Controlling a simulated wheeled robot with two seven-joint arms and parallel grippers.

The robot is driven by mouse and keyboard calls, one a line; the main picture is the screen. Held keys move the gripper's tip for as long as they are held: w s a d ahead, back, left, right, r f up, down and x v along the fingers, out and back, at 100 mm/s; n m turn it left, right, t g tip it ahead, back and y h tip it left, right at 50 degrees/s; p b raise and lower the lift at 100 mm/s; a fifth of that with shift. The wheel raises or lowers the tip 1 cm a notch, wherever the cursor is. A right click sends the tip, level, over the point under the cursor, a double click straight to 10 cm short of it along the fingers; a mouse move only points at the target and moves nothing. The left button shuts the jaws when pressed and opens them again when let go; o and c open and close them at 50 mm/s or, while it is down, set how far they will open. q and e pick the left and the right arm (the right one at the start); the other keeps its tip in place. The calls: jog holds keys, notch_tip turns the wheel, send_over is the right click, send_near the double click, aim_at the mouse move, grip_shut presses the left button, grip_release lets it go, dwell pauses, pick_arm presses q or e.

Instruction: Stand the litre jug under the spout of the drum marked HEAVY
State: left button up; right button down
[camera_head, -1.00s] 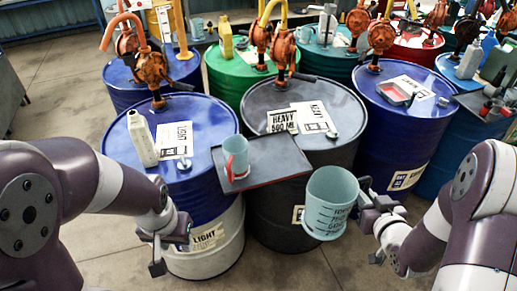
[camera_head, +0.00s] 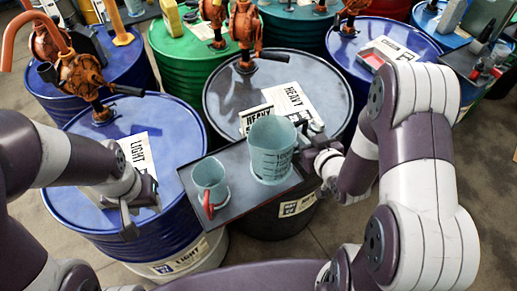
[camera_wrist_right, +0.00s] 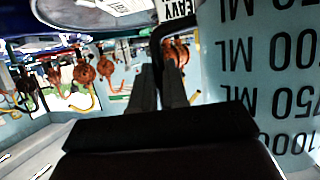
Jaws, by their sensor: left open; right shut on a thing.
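The litre jug (camera_head: 271,150), translucent teal with dark volume marks, is upright over the right part of the dark tray (camera_head: 236,162) in front of the drum marked HEAVY (camera_head: 222,92). I cannot tell whether its base touches the tray. My right gripper (camera_head: 318,150) is shut on the jug's handle side, right of it. The right wrist view shows the jug's wall (camera_wrist_right: 265,75) close beside the fingers (camera_wrist_right: 162,88). The HEAVY drum's orange pump (camera_head: 243,25) stands behind the jug; its spout is not clear. My left gripper (camera_head: 139,205) is open and empty over the LIGHT drum's front.
A smaller teal mug (camera_head: 209,177) with a red handle stands on the tray, left of the jug. The blue LIGHT drum (camera_head: 80,207) with its orange pump (camera_head: 83,77) is at left. A blue drum (camera_head: 420,45) with a red tray on top is at right.

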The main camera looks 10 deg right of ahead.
jog(key=w+a+f, duration=0.1)
jog(key=a+f, duration=0.1)
jog(key=w+a+f, duration=0.2)
jog(key=f, duration=0.1)
jog(key=w+a+f+p, duration=0.1)
jog(key=a+f, duration=0.1)
jog(key=f, duration=0.1)
jog(key=shift+w+f, duration=0.15)
jog(key=shift+w, duration=0.05)
jog(key=shift+w+f, duration=0.1)
jog(key=shift+w, duration=0.05)
jog(key=shift+f, duration=0.2)
jog(key=c, duration=1.3)
grip_release()
jog(key=shift+o, duration=0.8)
jog(key=shift+r, duration=0.1)
pick_arm(q)
jog(key=shift+s+a+r, duration=0.15)
jog(key=shift+r, duration=0.4)
